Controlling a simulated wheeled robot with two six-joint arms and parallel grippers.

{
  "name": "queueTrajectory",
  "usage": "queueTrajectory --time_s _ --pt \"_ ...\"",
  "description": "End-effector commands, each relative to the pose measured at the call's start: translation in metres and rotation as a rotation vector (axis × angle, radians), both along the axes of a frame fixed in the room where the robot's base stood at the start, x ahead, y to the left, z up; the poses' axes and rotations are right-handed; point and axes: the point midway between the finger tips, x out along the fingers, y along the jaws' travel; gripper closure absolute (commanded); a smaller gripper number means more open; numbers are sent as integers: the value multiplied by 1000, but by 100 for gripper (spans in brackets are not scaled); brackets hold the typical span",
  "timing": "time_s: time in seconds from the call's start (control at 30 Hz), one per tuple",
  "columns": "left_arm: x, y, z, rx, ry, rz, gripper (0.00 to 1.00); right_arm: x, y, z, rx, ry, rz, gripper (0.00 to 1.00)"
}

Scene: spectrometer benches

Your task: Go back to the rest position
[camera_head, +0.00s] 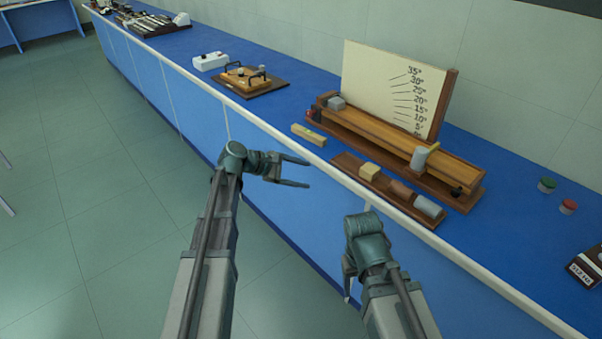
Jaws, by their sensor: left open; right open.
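My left gripper (298,172) is open and empty. It appears in front of the bench's white front edge, with its fingers pointing right. My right gripper (347,284) hangs low in front of the blue bench front; its fingers are partly hidden behind its own wrist, and nothing shows in it. Both arms reach in from the bottom of the view, apart from each other and from the things on the bench.
The blue bench (500,249) bears a wooden ramp (400,147) with an angle board (388,80), a block tray (345,160) and a small yellowish block (309,134). A wooden apparatus (250,88) and white box (210,61) stand farther left. The floor (90,220) at left is clear.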

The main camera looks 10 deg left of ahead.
Motion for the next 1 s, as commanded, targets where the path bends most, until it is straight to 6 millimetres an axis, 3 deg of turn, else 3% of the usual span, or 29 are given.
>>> queueTrajectory --time_s 0.23,0.37,0.47,0.53,0.63,0.7,0.8,1.0 --pt "0 -1 0 1 0 -1 28 0 0 0 0 0 -1 37" --pt "-20 -22 -4 87 -21 -85 28 0 0 8 0 0 -1 37" --pt "-63 -57 -14 268 -71 -275 28 0 0 23 0 0 -1 37" --pt "-105 -81 -23 437 -121 -476 28 0 0 36 0 0 -1 37" --pt "-164 -99 -33 673 -195 -792 28 0 0 52 0 0 -1 37" --pt "-199 -101 -36 814 -237 -1001 28 0 0 62 0 0 -1 37" --pt "-237 -96 -34 969 -280 -1262 28 0 0 73 0 0 -1 37" --pt "-272 -81 -25 1135 -311 -1572 28 0 0 83 0 0 -1 37"
